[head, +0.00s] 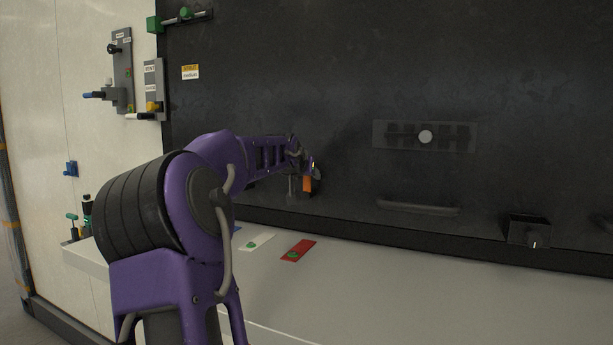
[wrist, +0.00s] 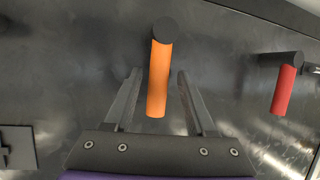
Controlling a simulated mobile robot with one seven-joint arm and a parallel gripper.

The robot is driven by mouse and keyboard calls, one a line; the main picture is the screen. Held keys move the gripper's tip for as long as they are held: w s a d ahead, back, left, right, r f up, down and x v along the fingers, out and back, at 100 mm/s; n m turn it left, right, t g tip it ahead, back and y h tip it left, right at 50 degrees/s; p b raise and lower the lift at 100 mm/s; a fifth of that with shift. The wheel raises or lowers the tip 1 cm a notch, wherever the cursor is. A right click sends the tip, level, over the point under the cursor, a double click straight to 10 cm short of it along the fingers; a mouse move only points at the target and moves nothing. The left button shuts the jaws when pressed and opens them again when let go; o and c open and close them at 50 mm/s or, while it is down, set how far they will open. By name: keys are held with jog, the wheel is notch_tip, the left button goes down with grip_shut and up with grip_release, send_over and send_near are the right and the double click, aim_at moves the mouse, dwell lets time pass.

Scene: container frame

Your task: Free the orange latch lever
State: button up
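The orange latch lever (wrist: 158,80) hangs down from a dark round pivot on the dark panel in the wrist view. My gripper (wrist: 157,82) is open, with one finger on each side of the lever. Gaps show between the lever and both fingers, so it is not gripped. In the head view a small part of the orange lever (head: 307,184) shows below my gripper (head: 312,170). My arm hides much of the area around it there.
A red lever (wrist: 283,90) hangs to the right in the wrist view. A dark latch piece (wrist: 18,147) is at lower left. In the head view a light shelf (head: 370,300) with coloured cards runs below the dark panel (head: 330,70). A dark box (head: 528,230) sits at right.

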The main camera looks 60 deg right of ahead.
dwell(0.3)
jog(key=b+v, duration=0.5)
jog(key=v, duration=1.2)
jog(key=shift+s, duration=0.15)
dwell(0.5)
jog(key=shift+a, duration=0.15)
dwell(0.4)
